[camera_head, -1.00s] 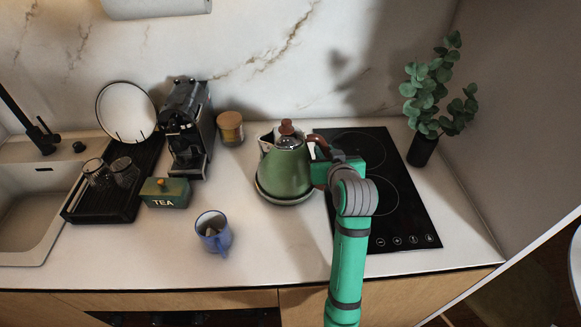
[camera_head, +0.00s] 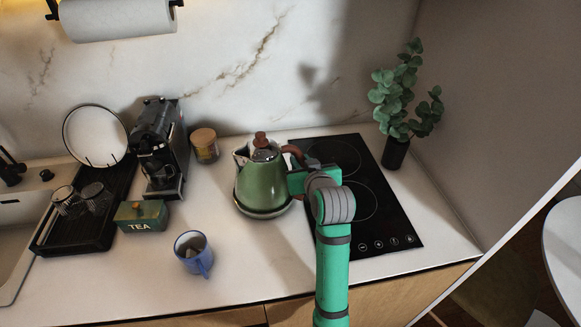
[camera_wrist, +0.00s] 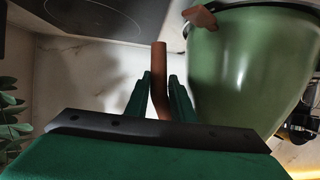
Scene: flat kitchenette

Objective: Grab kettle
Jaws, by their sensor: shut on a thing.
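The green kettle (camera_head: 262,184) with a brown knob and a brown handle stands upright on the counter, left of the black cooktop. My gripper (camera_head: 299,172) is at the kettle's right side, at its handle. In the wrist view my two fingers (camera_wrist: 160,98) are on either side of the brown handle (camera_wrist: 159,75), shut on it. The kettle's green body (camera_wrist: 252,65) fills the right of the wrist view. In the head view my gripper and wrist hide the lower part of the handle.
A black cooktop (camera_head: 377,207) lies beneath and right of my arm. A blue mug (camera_head: 193,254) stands in front-left of the kettle. A green TEA box (camera_head: 141,216), coffee machine (camera_head: 159,150) and jar (camera_head: 204,146) are further left. A potted plant (camera_head: 397,151) stands at the back right.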

